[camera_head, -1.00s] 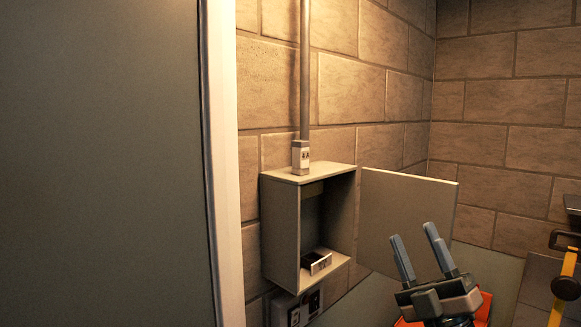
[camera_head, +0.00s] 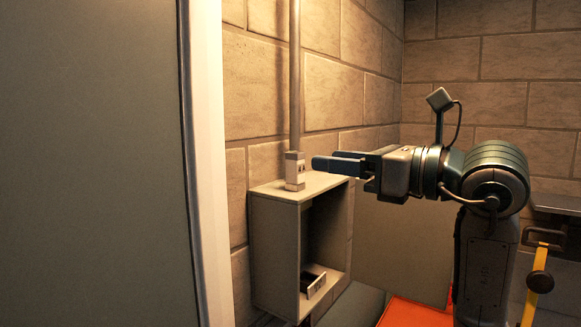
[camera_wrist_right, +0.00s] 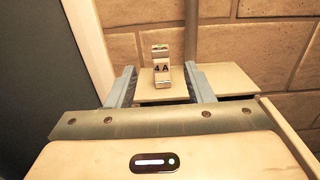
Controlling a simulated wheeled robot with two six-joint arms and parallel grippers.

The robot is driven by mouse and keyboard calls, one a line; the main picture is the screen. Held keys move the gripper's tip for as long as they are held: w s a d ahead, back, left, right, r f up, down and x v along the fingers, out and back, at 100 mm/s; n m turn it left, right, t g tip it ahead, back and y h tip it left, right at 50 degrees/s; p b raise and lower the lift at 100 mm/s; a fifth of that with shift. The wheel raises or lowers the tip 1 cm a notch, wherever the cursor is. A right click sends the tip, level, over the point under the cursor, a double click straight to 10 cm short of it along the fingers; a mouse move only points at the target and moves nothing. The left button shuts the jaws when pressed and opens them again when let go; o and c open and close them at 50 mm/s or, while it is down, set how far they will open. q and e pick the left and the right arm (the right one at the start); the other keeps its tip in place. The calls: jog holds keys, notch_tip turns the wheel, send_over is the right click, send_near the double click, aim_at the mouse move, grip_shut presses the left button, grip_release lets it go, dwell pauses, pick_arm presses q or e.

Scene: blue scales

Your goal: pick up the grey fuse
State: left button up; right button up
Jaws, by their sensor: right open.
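The grey fuse (camera_head: 294,170) stands upright on top of the open wall box (camera_head: 272,240), in front of a vertical pipe. My right gripper (camera_head: 322,163) is level, open and empty. In the head view its fingers point left at the fuse, with the tips just to the right of it and a small gap apparent. My left gripper is not in view.
The box's door (camera_head: 405,245) stands open to the right, partly behind my right arm. A small dark and white block (camera_head: 313,283) lies inside the box at the bottom. A pale door frame (camera_head: 205,160) stands at left. A red surface (camera_head: 405,312) is below.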

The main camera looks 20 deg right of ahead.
aim_at(286, 156)
jog(key=p+x, duration=0.1)
jog(key=x, duration=0.2)
jog(key=shift+w+a+r, duration=0.1)
jog(key=shift+w+a, duration=0.05)
jog(key=shift+a, duration=0.05)
jog(key=shift+w+a+p, duration=0.35)
jog(key=shift+w+a, duration=0.1)
jog(key=shift+w, duration=0.05)
jog(key=shift+w+a, duration=0.2)
jog(key=shift+w, duration=0.2)
jog(key=p+x, duration=0.1)
jog(key=x, duration=0.3)
jog(key=shift+w+a, duration=0.1)
jog(key=shift+w, duration=0.1)
jog(key=shift+s, duration=0.1)
jog(key=shift+c, duration=0.5)
grip_shut()
